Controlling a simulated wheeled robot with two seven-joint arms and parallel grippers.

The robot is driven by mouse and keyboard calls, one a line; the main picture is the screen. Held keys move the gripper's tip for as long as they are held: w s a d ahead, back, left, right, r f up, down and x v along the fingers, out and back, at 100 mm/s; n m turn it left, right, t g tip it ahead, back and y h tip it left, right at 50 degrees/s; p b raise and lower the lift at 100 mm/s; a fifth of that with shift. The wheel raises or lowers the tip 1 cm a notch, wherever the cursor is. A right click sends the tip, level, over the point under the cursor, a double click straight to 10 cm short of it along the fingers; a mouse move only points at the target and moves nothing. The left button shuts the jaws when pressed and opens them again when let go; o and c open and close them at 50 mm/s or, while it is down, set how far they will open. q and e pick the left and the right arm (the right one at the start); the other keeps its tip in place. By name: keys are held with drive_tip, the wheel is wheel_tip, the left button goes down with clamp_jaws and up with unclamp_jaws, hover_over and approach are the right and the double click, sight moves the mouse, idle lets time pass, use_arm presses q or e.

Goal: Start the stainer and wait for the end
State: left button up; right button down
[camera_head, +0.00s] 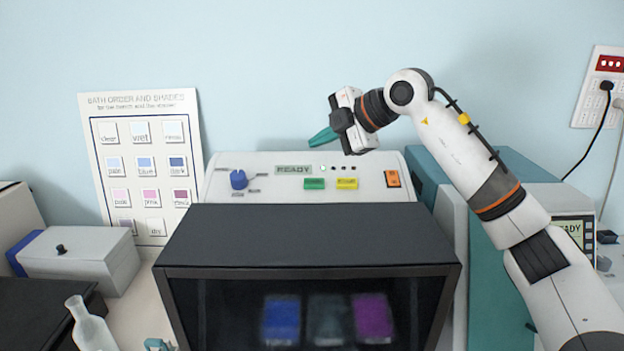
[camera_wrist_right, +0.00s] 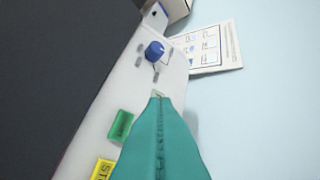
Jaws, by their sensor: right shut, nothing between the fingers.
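The stainer (camera_head: 310,240) stands in the middle with a dark hood and a white control panel (camera_head: 235,165) behind it. Its display (camera_head: 294,169) reads READY. The panel has a green button (camera_head: 314,184), a yellow button (camera_head: 347,184), an orange switch (camera_head: 392,179) and a blue knob (camera_head: 238,179). My right gripper (camera_head: 312,143) is shut and empty, above the panel. In the right wrist view its teal fingers (camera_wrist_right: 158,96) are together, with the green button (camera_wrist_right: 121,126), yellow button (camera_wrist_right: 102,170) and blue knob (camera_wrist_right: 154,51) beyond. My left gripper is not in view.
Blue, dark and magenta baths show through the hood's front window (camera_head: 325,318). A bath order chart (camera_head: 140,100) leans on the wall. A grey box (camera_head: 75,260) and a glass bottle (camera_head: 88,328) stand left. Another device with a READY screen (camera_head: 572,230) stands right.

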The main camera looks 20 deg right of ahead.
drive_tip(key=b, duration=0.3)
approach(305, 180)
drive_tip(key=w+a, duration=0.1)
drive_tip(key=w+a+f, duration=0.1)
drive_tip(key=a, duration=0.1)
drive_tip(key=shift+w, duration=0.35)
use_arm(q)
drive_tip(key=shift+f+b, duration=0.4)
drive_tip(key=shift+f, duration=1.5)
use_arm(e)
drive_tip(key=shift+w+d+f, duration=0.1)
drive_tip(key=shift+w+f, duration=0.15)
drive_tip(key=shift+f, duration=0.4)
drive_tip(key=shift+f, duration=0.1)
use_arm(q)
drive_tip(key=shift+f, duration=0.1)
use_arm(e)
drive_tip(key=shift+w+f, duration=0.15)
drive_tip(key=shift+f, duration=0.1)
